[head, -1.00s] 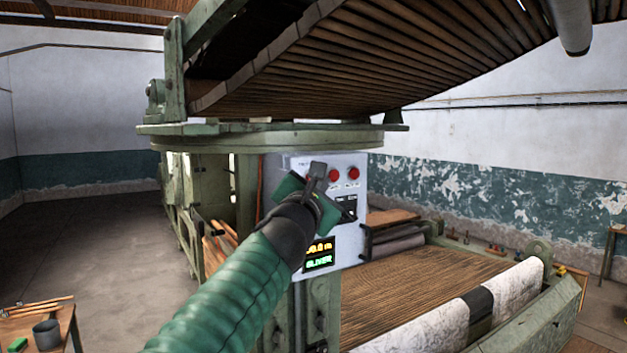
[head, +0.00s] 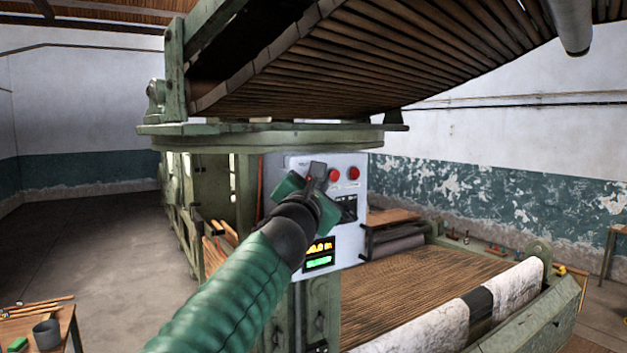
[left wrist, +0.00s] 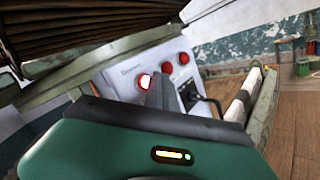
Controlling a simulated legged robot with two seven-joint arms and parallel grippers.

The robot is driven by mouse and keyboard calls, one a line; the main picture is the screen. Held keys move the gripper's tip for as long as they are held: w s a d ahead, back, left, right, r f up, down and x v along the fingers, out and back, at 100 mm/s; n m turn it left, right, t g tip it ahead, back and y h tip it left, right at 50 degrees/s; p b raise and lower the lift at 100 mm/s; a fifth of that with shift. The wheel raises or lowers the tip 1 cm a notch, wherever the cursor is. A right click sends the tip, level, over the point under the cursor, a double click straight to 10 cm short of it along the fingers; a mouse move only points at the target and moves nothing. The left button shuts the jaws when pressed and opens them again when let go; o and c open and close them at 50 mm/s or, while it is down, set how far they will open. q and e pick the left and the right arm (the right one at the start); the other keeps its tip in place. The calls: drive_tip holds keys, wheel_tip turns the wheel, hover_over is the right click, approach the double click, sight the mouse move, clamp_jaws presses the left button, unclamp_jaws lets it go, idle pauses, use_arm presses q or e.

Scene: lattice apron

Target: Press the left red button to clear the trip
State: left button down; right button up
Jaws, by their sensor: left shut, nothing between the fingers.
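A pale control panel (head: 349,240) on the green machine carries a row of red buttons. In the head view the middle button (head: 333,175) and right button (head: 353,173) show, and my left gripper (head: 317,168) covers the left one. In the left wrist view the left red button (left wrist: 145,81) has a bright white patch on its face. The other two, middle (left wrist: 167,69) and right (left wrist: 183,58), are plain red. My left gripper is shut and empty, its tip (left wrist: 158,82) at the left button; I cannot tell whether they touch. My right gripper is out of view.
An amber and green display (head: 319,254) sits low on the panel. A wide slatted apron (head: 370,60) overhangs it, and a slatted bed (head: 420,285) lies to the right. A small table (head: 45,325) stands at lower left. Floor at left is clear.

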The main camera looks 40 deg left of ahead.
use_arm(q)
drive_tip(key=shift+a, duration=0.1)
drive_tip(key=shift+w+a+p, duration=0.1)
drive_tip(key=shift+a+p, duration=0.15)
drive_tip(key=shift+p, duration=0.05)
drive_tip(key=shift+w+a+r+p, duration=0.15)
drive_tip(key=shift+a+p, duration=0.15)
drive_tip(key=shift+a, duration=0.2)
idle(0.9)
drive_tip(key=shift+d, duration=0.1)
drive_tip(key=shift+s+d+b, duration=0.3)
drive_tip(key=shift+d+b, duration=0.15)
drive_tip(key=shift+d, duration=0.25)
drive_tip(key=shift+d, duration=0.1)
